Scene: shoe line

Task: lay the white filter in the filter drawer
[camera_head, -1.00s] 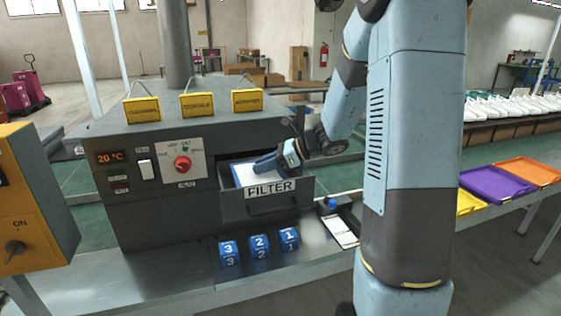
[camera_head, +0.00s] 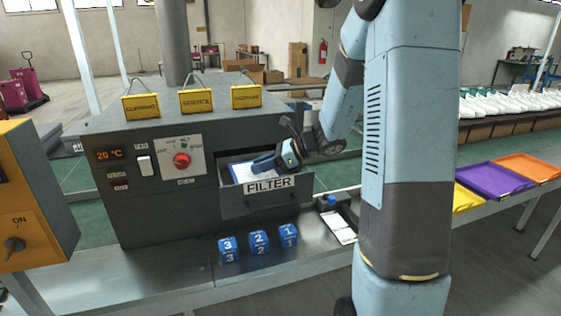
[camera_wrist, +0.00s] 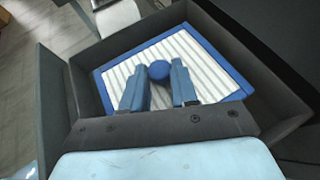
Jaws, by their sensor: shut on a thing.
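The white filter (camera_wrist: 203,57) has a blue frame, white pleats and a round blue knob (camera_wrist: 159,70). In the wrist view it lies inside the walls of the open filter drawer (camera_wrist: 54,88), slightly turned to the drawer's sides. Whether it rests on the drawer floor cannot be told. My gripper (camera_wrist: 159,82) has its blue fingers on either side of the knob, shut on the filter by it. In the head view the filter (camera_head: 240,172) shows over the front of the drawer (camera_head: 253,204), which is labelled FILTER, and my gripper (camera_head: 264,163) is inside the drawer opening.
The grey machine (camera_head: 150,220) has a red knob (camera_head: 181,160) and yellow tags on top. Several blue numbered blocks (camera_head: 259,242) stand on the metal bench below the drawer. Coloured trays (camera_head: 494,186) are at far right.

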